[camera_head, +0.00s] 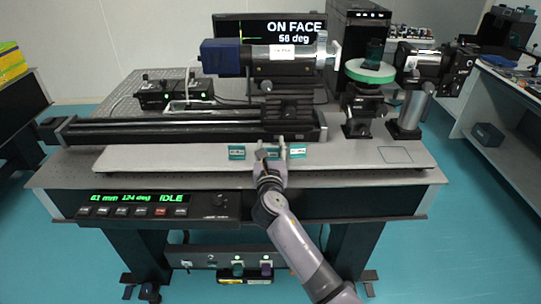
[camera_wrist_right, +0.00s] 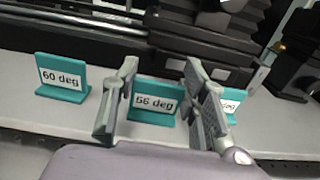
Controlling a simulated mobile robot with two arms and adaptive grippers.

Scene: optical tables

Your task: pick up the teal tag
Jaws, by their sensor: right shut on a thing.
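Three teal tags stand in a row on the light shelf (camera_head: 340,178) at the front of the optical table. The middle tag (camera_wrist_right: 155,102) reads "56 deg" in the right wrist view. The left tag (camera_wrist_right: 61,78) reads "60 deg" and also shows in the head view (camera_head: 237,152). The right tag (camera_wrist_right: 233,101) is partly hidden by a finger in the wrist view and shows in the head view (camera_head: 298,151). My right gripper (camera_wrist_right: 160,75) is shut on the middle tag, with one finger on each side of it. The tag looks upright, at shelf level. My left gripper is out of view.
A long black rail (camera_head: 180,130) runs behind the tags. A green-rimmed round stage (camera_head: 370,71) stands at the back right. A screen (camera_head: 295,28) reads "ON FACE 56 deg". The shelf's right part is clear.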

